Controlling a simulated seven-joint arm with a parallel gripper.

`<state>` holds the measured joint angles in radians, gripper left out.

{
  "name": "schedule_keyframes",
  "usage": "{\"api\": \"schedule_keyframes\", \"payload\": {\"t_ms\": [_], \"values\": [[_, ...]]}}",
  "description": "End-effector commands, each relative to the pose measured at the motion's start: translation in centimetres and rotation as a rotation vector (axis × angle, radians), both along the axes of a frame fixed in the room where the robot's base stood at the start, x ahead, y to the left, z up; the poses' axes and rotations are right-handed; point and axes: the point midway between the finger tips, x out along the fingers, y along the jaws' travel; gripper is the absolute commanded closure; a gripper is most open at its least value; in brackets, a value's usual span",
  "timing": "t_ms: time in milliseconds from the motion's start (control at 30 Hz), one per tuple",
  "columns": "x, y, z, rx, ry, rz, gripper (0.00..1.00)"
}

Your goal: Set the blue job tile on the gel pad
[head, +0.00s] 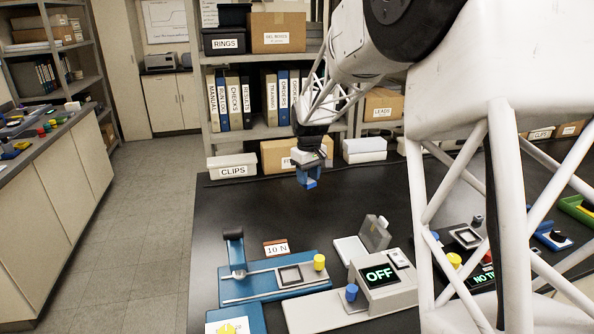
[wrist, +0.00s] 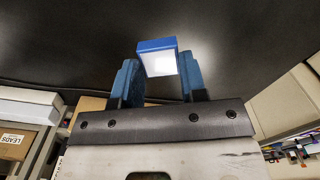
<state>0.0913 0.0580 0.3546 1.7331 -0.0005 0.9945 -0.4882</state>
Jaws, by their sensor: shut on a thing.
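My gripper (head: 308,174) is shut on the blue job tile (head: 310,184) and holds it in the air above the back part of the black bench. In the wrist view the tile (wrist: 157,46) sits between the two blue fingers, with a blue edge and a pale, shiny face. Below stands a blue profiler base (head: 255,290) with a square dark-framed stage (head: 289,275), a blue upright post and a yellow knob. To its right is an open case with a pale flat bed (head: 350,250) and a raised grey lid (head: 376,233). I cannot tell for sure which is the gel pad.
A grey control box (head: 385,285) reading OFF, with a blue knob, stands in front of the open case. A "10 N" sign (head: 276,248) stands behind the blue base. Boxes, including a CLIPS box (head: 232,167), line the back. The bench's left part is clear.

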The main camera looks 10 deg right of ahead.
Motion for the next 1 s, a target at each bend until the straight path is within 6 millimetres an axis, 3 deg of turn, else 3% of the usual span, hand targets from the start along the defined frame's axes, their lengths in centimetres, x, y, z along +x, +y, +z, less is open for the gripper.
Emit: {"api": "schedule_keyframes", "payload": {"t_ms": [300,600,800,1000], "values": [[-8.0,-3.9,-1.2,-0.001,0.000,0.257,0.99],[-15.7,-6.3,-2.8,-0.002,0.000,0.509,0.99],[-18.7,-7.0,-3.5,-0.003,-0.002,0.613,0.99],[-19.8,-7.2,-3.8,-0.003,-0.002,0.650,0.99]]}}
